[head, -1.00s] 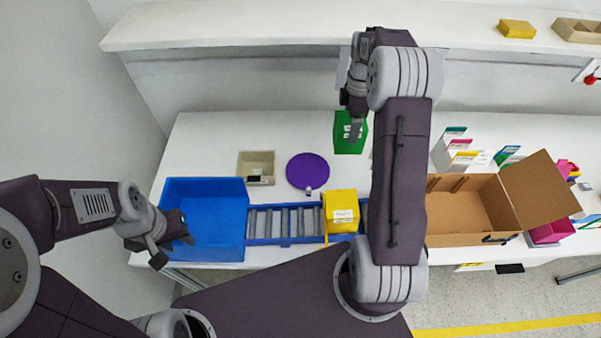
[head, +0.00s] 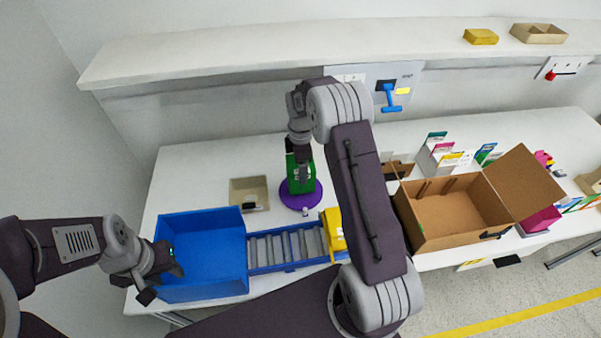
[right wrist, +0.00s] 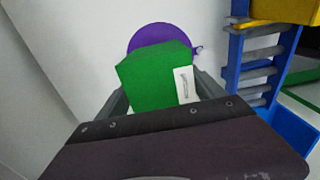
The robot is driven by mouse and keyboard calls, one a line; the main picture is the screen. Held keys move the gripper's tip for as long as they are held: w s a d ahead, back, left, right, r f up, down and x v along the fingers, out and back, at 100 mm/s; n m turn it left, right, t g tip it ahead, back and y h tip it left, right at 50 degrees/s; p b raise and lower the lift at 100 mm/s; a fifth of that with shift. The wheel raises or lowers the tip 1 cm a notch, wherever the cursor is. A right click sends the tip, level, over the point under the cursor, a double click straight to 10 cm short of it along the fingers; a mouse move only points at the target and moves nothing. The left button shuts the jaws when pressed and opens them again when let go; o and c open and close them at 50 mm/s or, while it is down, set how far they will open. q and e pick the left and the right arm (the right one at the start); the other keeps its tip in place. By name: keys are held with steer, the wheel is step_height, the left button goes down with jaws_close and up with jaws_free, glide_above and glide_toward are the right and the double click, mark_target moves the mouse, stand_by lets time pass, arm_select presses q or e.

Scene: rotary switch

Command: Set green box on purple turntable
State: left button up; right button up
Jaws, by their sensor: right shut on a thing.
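The green box (head: 293,182) is in my right gripper (head: 303,168), which is shut on it. In the head view the box overlaps the purple turntable (head: 287,201), a round disc on the table. In the right wrist view the green box (right wrist: 155,80) is between the fingers of my right gripper (right wrist: 162,95), with a white label on its side. The purple turntable (right wrist: 150,34) shows behind it, partly hidden. I cannot tell whether box and disc touch. My left gripper (head: 162,280) is open and empty at the left edge of the blue bin.
The blue bin (head: 203,213) and a roller conveyor (head: 270,250) with a yellow box (head: 332,230) lie in front of the turntable. A beige tray (head: 237,190) stands left of it. An open cardboard box (head: 440,235) is right. A blue switch handle (head: 390,98) is on the wall.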

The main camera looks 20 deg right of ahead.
arm_select(q)
steer(key=shift+d, duration=0.1)
arm_select(e)
steer(key=shift+d+f, duration=0.1)
arm_select(q)
steer(key=shift+r+p, duration=0.4)
arm_select(e)
step_height(320, 180, down, 4)
steer(key=shift+r, duration=0.15)
arm_select(q)
steer(key=shift+f, duration=0.1)
arm_select(e)
steer(key=shift+f, duration=0.2)
steer(key=o, duration=1.7)
steer(key=shift+r, duration=0.3)
arm_select(q)
steer(key=shift+f+b, duration=0.5)
steer(key=shift+b, duration=0.15)
arm_select(e)
step_height(320, 180, up, 12)
steer(key=shift+f, duration=0.15)
arm_select(q)
steer(key=shift+s, duration=0.1)
arm_select(e)
steer(key=shift+s, duration=0.1)
